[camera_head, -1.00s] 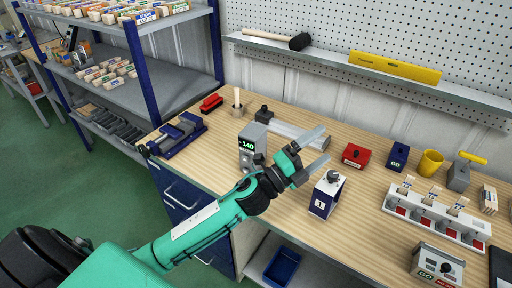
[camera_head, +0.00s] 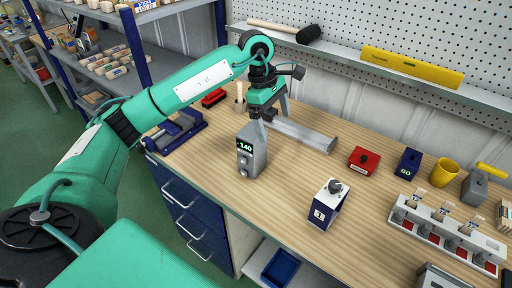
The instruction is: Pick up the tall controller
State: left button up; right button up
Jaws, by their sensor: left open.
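The tall controller is a grey upright box (camera_head: 251,158) with a green "140" display and knobs on its front. It stands on the wooden bench near the front edge, left of the middle. My left gripper (camera_head: 273,127) is open and points down just above and behind the controller. One finger overlaps the controller's top in the picture; I cannot tell whether they touch. Nothing shows between the fingers. My right gripper is out of view.
A metal bar (camera_head: 305,136) lies just behind the controller. A blue vise (camera_head: 180,134) stands to its left. A white and blue box (camera_head: 326,205) and a red box (camera_head: 363,160) stand to the right. The bench between controller and white box is clear.

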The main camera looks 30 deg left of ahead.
aim_at(252, 131)
pick_arm(q)
jog(key=a+r+y, duration=0.3)
jog(key=a, duration=0.4)
jog(key=f, duration=0.2)
jog(key=f+p, duration=0.1)
jog(key=f, duration=0.2)
jog(key=f+p, duration=0.1)
jog(key=f, duration=0.2)
jog(key=shift+w+a+f, duration=0.2)
jog(key=shift+w+a, duration=0.1)
jog(key=shift+f+p, duration=0.55)
jog(key=shift+p, duration=0.35)
jog(key=f+p, duration=0.1)
jog(key=f, duration=0.2)
jog(key=shift+w+f+p, duration=0.15)
jog(key=shift+w+p, duration=0.05)
jog(key=shift+p, duration=0.15)
jog(key=shift+f, duration=0.45)
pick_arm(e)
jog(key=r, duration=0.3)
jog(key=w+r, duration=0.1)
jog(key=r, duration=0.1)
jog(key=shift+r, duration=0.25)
pick_arm(q)
jog(key=c, duration=1.7)
jog(key=shift+r, duration=0.2)
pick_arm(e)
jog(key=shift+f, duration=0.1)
